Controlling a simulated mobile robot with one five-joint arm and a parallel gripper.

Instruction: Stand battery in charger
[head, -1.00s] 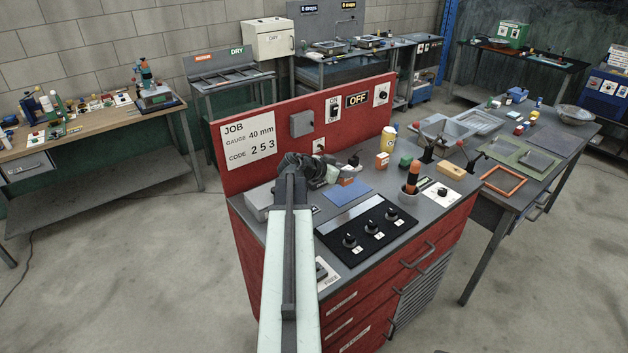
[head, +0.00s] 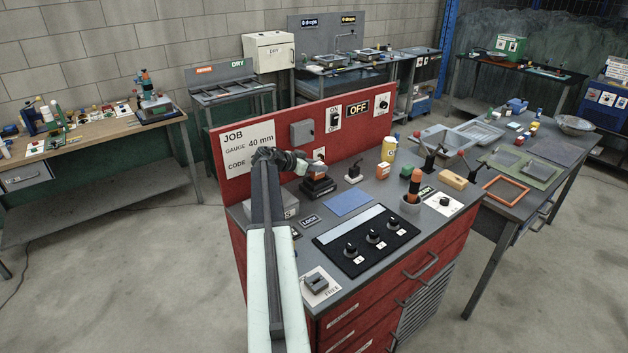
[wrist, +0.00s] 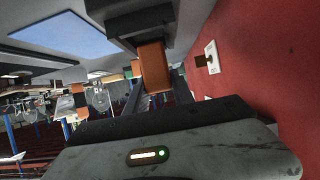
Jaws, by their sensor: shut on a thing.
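The battery (wrist: 153,66), an orange-brown block with a dark end, is between my gripper's two fingers in the wrist view (wrist: 156,82). In the head view, my gripper (head: 304,169) is at the left part of the red bench, shut on the battery (head: 317,169). A dark stepped block, seemingly the charger (head: 318,190), is directly below the battery. In the wrist view a dark block (wrist: 140,22) meets the battery's far end. I cannot tell whether the battery is seated in it or only touching.
The red back panel (head: 235,180) rises close behind my gripper. A small switch unit (head: 353,173) stands to the right. A blue pad (head: 347,202) and a black knob panel (head: 365,238) lie in front. A grey box (head: 283,207) is below my arm.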

